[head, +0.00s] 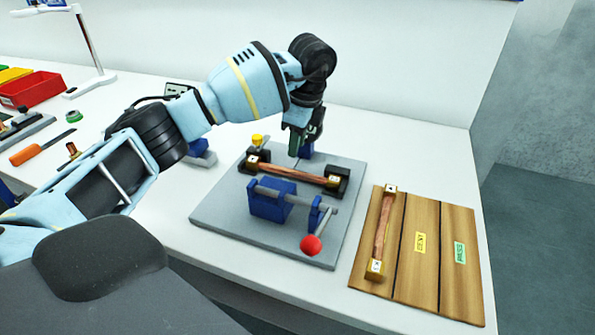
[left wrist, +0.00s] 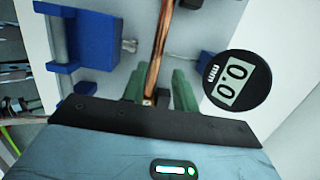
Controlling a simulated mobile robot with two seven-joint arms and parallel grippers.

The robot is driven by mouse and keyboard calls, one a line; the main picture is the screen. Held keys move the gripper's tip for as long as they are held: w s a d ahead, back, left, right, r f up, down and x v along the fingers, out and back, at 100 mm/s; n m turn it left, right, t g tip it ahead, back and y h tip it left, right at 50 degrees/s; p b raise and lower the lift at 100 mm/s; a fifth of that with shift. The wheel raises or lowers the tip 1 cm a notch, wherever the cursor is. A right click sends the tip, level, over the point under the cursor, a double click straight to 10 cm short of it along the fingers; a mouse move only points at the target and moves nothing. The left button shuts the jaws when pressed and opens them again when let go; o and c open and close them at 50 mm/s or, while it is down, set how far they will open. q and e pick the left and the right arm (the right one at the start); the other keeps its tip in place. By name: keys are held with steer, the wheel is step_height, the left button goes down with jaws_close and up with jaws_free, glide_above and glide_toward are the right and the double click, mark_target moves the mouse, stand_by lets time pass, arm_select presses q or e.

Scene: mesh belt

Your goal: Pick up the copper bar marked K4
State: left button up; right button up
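A copper bar (head: 300,174) with brass-coloured end blocks lies across the black supports of a grey fixture plate (head: 225,215). A second, similar bar (head: 383,228) lies in the left section of a wooden board at right. The marks on the end blocks are too small to read, so I cannot tell which is K4. My left gripper (head: 297,146) points down, just above and behind the fixture bar. In the left wrist view its green fingers (left wrist: 158,88) are apart, with a copper bar (left wrist: 158,50) showing between them; I cannot tell how low they reach. My right gripper is not in view.
The fixture carries a blue clamp block (head: 270,200) and a lever with a red knob (head: 311,245). The wooden board (head: 445,292) has yellow and green labels. A red bin (head: 35,90) and an orange-handled tool (head: 28,155) are at left.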

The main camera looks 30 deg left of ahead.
mark_target(293, 170)
arm_select(q)
steer(key=shift+s+a+f, duration=0.1)
steer(key=shift+a+f, duration=0.05)
steer(key=shift+f, duration=1.15)
steer(key=shift+s+a+f, duration=0.1)
steer(key=shift+a+f, duration=0.05)
steer(key=shift+f, duration=1.1)
steer(key=shift+s+a+f, duration=0.1)
steer(key=shift+a+f, duration=0.05)
steer(key=shift+f, duration=1.15)
jaws_close()
steer(key=shift+r, duration=0.1)
